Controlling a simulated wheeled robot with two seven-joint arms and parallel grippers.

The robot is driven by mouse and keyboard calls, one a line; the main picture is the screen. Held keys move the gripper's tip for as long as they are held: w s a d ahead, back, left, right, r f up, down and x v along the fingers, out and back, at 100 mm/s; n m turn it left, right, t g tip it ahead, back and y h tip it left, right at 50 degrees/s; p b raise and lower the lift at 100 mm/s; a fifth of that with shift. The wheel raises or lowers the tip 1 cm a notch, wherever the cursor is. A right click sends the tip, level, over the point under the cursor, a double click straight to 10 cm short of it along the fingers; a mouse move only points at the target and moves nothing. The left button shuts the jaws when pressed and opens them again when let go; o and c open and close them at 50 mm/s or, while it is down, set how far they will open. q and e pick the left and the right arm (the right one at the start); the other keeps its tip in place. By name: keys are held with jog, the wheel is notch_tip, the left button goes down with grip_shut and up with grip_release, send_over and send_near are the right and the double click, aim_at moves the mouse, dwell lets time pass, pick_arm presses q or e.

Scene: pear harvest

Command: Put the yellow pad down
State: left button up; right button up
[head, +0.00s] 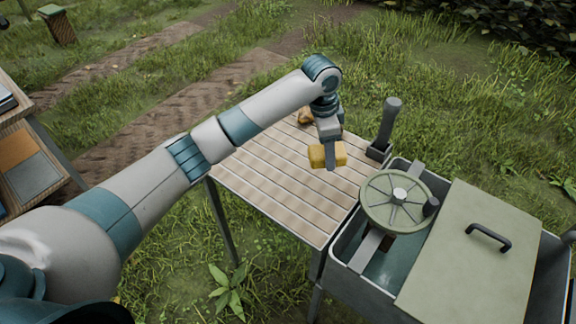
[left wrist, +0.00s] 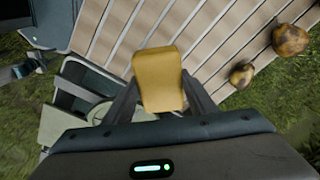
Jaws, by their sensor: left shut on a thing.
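The yellow pad (head: 318,156) is held by my left gripper (head: 331,160) over the slatted wooden table (head: 270,200), toward its right side. In the left wrist view the yellow pad (left wrist: 159,79) sits between the two fingers of my left gripper (left wrist: 160,100), which is shut on it. The table slats (left wrist: 215,40) show behind it. I cannot tell whether the pad touches the table or hangs just above it. My right gripper is not in view.
Brownish pears (left wrist: 290,40) (left wrist: 241,75) lie on the table near the pad. A basin with a handwheel (head: 398,200) and a lidded cover (head: 480,250) adjoins the table on the right. A dark upright handle (head: 388,125) stands at the table's right corner. The front slats are clear.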

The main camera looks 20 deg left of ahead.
pick_arm(q)
jog(key=p, duration=0.3)
send_over(290, 178)
notch_tip(290, 178, down, 6)
jog(key=shift+d+r, duration=0.1)
jog(key=shift+r, duration=0.1)
jog(key=shift+s+a+f, duration=0.1)
jog(key=shift+a+f, duration=0.2)
jog(key=shift+f+p, duration=0.1)
jog(key=shift+p, duration=0.2)
notch_tip(290, 178, down, 3)
jog(key=shift+r+p, duration=0.2)
jog(key=shift+p, duration=0.4)
jog(key=shift+f, duration=0.55)
jog(key=shift+f, duration=0.15)
jog(key=o, duration=1)
